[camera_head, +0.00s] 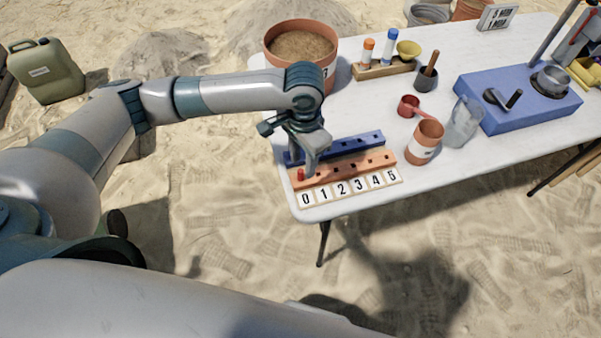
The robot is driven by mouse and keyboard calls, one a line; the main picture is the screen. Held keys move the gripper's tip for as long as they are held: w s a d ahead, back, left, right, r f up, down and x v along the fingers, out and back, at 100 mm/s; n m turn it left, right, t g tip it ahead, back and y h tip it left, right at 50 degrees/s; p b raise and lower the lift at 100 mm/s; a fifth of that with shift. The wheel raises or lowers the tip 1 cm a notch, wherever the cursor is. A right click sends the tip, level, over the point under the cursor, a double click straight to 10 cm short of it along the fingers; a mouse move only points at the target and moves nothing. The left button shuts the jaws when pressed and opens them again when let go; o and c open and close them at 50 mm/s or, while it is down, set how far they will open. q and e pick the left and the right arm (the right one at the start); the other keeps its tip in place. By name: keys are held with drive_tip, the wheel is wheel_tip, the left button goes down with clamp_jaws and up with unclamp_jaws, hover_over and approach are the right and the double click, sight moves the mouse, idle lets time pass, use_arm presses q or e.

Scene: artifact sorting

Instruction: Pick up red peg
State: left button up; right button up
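A small red peg (300,174) stands at the left end of a terracotta-coloured block with holes (343,168), near the table's left corner. A blue block with holes (345,144) lies just behind it. A row of number cards, 0 to 5 (342,188), lies in front. My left gripper (304,166) points down over the left ends of both blocks, just above and beside the red peg. The small view does not show whether its fingers are apart or touch the peg. It hides part of the blue block. My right gripper is not in view.
A large pot of sand (301,50) stands behind my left wrist. A terracotta cup (425,142), a red scoop (413,106) and a clear jug (461,122) stand right of the blocks. A blue box (518,98) is farther right. White tabletop (350,112) is clear behind the blocks.

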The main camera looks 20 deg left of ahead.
sight(300, 171)
use_arm(q)
drive_tip(key=shift+f, duration=0.15)
drive_tip(key=shift+a+f+p, duration=0.2)
drive_tip(key=shift+f+p, duration=0.2)
drive_tip(key=shift+f, duration=0.9)
drive_tip(key=shift+a+f+p, duration=0.15)
drive_tip(key=shift+f+p, duration=0.2)
drive_tip(key=shift+f, duration=0.95)
clamp_jaws()
